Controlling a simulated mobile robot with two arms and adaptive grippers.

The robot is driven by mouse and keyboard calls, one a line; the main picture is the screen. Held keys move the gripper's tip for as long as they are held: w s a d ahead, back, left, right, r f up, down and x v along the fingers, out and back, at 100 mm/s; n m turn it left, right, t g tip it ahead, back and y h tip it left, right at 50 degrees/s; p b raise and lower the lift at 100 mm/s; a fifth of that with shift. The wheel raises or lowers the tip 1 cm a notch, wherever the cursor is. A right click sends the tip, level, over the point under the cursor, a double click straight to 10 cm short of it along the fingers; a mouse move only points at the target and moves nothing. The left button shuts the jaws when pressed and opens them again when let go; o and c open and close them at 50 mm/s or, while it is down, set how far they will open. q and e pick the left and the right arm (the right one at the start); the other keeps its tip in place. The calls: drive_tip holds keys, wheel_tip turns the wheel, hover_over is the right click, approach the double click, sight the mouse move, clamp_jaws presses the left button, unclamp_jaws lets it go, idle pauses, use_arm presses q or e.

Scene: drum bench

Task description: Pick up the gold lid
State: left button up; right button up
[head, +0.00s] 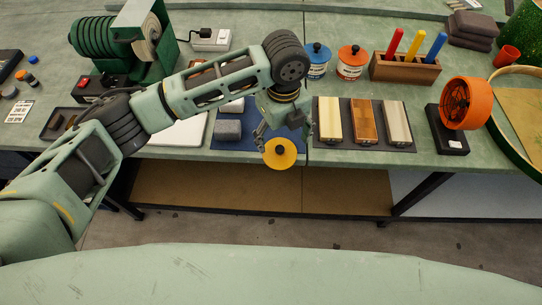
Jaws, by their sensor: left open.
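The gold lid (281,154) is a round yellow disc with a small dark knob near its middle. In the head view it shows at the bench's front edge, just below my left gripper. My left gripper (284,132) points down with its fingers apart, one to the left and one to the right above the lid. I cannot tell whether the fingers touch the lid, or what the lid rests on. My right gripper is not in view.
A blue-lidded can (317,62) and an orange-lidded can (352,63) stand behind. A dark mat (390,142) with several blocks lies right of the gripper. A blue mat (240,142) with grey blocks lies left. An orange fan-like wheel (466,104) stands further right.

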sight(279, 148)
use_arm(q)
drive_tip(key=shift+o, duration=1.4)
wheel_tip(279, 148, down, 6)
drive_tip(key=shift+a+r+p, duration=0.15)
drive_tip(key=shift+r+p, duration=0.1)
drive_tip(key=shift+p, duration=0.55)
drive_tip(key=shift+w+f, duration=0.1)
drive_tip(key=shift+f, duration=0.3)
drive_tip(key=shift+c, duration=0.3)
drive_tip(key=c, duration=1.3)
drive_tip(key=shift+s, duration=0.2)
drive_tip(key=shift+c, duration=1)
